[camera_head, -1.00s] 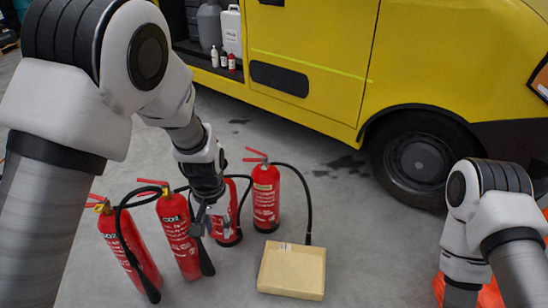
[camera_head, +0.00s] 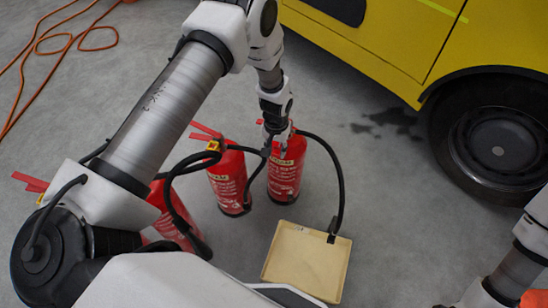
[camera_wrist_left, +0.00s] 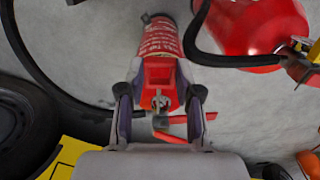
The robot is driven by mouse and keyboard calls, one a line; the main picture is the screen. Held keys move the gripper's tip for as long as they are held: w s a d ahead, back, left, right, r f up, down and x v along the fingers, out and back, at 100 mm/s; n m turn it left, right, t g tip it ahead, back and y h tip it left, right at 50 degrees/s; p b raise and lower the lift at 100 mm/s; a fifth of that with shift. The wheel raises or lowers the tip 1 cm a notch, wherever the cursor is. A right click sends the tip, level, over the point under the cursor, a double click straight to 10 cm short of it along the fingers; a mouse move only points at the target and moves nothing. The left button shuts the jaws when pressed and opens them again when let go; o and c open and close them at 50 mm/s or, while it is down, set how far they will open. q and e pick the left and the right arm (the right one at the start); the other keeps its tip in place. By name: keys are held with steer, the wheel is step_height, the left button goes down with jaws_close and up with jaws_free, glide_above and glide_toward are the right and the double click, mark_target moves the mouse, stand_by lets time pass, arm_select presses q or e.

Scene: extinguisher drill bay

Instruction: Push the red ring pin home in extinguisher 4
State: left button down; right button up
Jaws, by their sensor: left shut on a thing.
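A red extinguisher (camera_head: 284,182) stands upright at the right end of the row; I take it for extinguisher 4, but no number is legible. My left gripper (camera_head: 277,150) is at its top, in front of the valve. In the left wrist view the extinguisher's body (camera_wrist_left: 160,40) lies beyond my left gripper (camera_wrist_left: 160,103). The fingers flank a red blocky piece with grey metal on it, apparently the red ring pin (camera_wrist_left: 158,76). Whether the pin is seated is hidden. Red levers (camera_wrist_left: 170,136) show just below it. My right gripper is outside the frame.
Another extinguisher (camera_head: 228,182) stands close on the left, with more partly behind my arm. A black hose (camera_head: 340,185) arcs down to a shallow beige tray (camera_head: 308,262) in front. The yellow vehicle (camera_head: 385,45) and its wheel (camera_head: 495,145) are at the right.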

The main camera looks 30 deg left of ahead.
arm_select(q)
steer(key=shift+a+f, duration=0.15)
steer(key=shift+f, duration=0.4)
steer(key=shift+a+f, duration=0.15)
steer(key=shift+f, duration=0.35)
steer(key=shift+w+a+f, duration=0.15)
steer(key=shift+f, duration=0.15)
steer(key=shift+w+r+b, duration=0.1)
steer(key=shift+w+b, duration=0.1)
steer(key=shift+b, duration=0.2)
steer(key=w+a+b, duration=0.2)
steer(key=w+b, duration=0.5)
steer(key=w, duration=0.2)
steer(key=shift+w, duration=0.3)
steer(key=shift+r, duration=0.15)
stand_by(0.6)
stand_by(0.5)
steer(key=c, duration=0.7)
jaws_free()
